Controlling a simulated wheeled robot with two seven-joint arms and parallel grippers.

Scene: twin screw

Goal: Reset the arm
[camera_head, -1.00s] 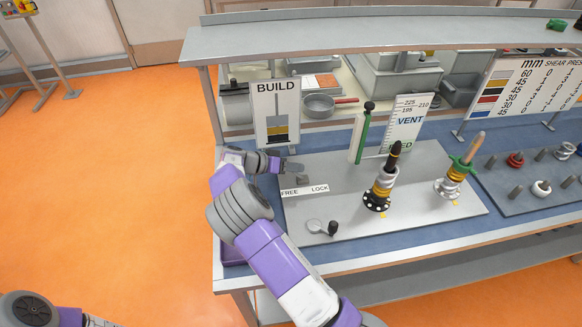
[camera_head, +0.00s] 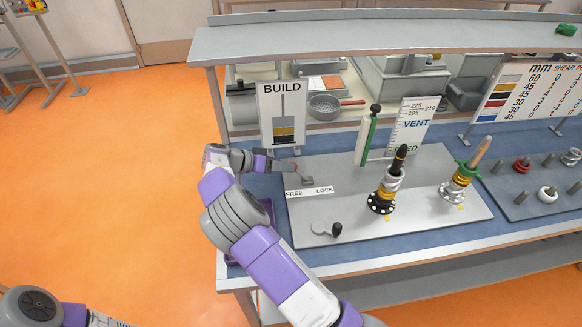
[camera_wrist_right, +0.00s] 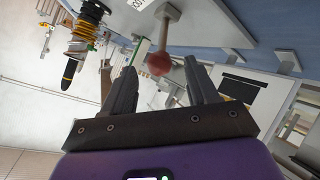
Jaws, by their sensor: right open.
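My right gripper (camera_head: 284,166) is at the left end of the grey panel (camera_head: 345,213), beside the small lever above the FREE/LOCK label (camera_head: 309,192). In the right wrist view its two fingers (camera_wrist_right: 160,75) are apart. The lever's red knob (camera_wrist_right: 159,64) appears between the fingertips there; I cannot tell whether it touches them. Part of my left arm shows at the lower left of the head view, but its gripper is out of frame.
Two upright screw stacks, one with a black tip (camera_head: 389,183) and one with a green collar (camera_head: 459,180), stand on the panel. A black-knobbed crank (camera_head: 336,229) is at its front. The BUILD sign (camera_head: 283,115) stands close behind my gripper. Open floor lies left.

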